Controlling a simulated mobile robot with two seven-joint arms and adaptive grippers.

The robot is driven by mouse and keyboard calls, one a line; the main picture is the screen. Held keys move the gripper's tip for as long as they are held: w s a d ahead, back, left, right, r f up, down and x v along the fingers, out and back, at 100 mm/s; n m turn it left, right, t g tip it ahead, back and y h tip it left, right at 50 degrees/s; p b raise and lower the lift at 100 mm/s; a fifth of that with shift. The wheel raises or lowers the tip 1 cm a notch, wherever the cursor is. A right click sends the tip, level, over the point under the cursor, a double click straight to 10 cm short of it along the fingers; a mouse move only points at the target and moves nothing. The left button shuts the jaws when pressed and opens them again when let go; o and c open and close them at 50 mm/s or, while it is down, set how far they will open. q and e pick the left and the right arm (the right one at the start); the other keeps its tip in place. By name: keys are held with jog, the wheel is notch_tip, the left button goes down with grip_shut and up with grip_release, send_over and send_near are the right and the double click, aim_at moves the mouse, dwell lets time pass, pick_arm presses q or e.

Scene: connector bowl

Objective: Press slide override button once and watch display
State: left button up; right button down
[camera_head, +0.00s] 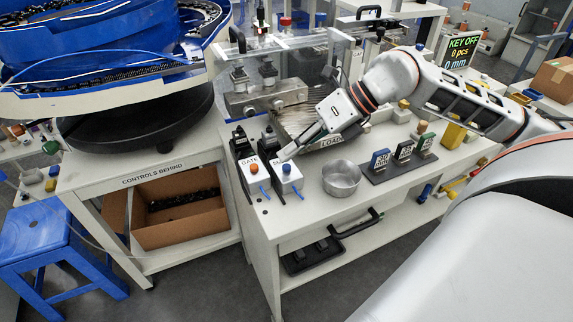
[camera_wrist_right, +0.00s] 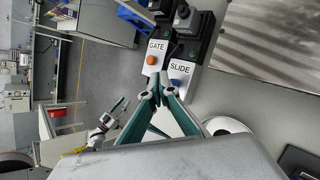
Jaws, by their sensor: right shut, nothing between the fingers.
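The slide override box (camera_head: 288,182) is a white box labelled SLIDE with a blue button (camera_head: 286,168) on top; it also shows in the wrist view (camera_wrist_right: 181,69), with its blue button (camera_wrist_right: 175,83) partly by the fingertips. My right gripper (camera_head: 283,157) is shut and empty, its fingertips just above and beside the blue button; whether they touch it I cannot tell. Its teal fingers meet at the tips in the wrist view (camera_wrist_right: 160,88). The display (camera_head: 464,49) reads KEY OFF, 0 pcs, 0 mm. My left gripper is not in view.
The GATE box (camera_head: 253,180) with an orange button (camera_head: 253,169) stands close to the left of the slide box. A round metal bowl (camera_head: 341,178) stands to the right. A blue bowl feeder (camera_head: 110,60) is at left.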

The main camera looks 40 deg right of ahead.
jog(key=shift+f, duration=0.15)
dwell(0.6)
jog(key=shift+f, duration=0.25)
jog(key=shift+f, duration=0.1)
dwell(0.4)
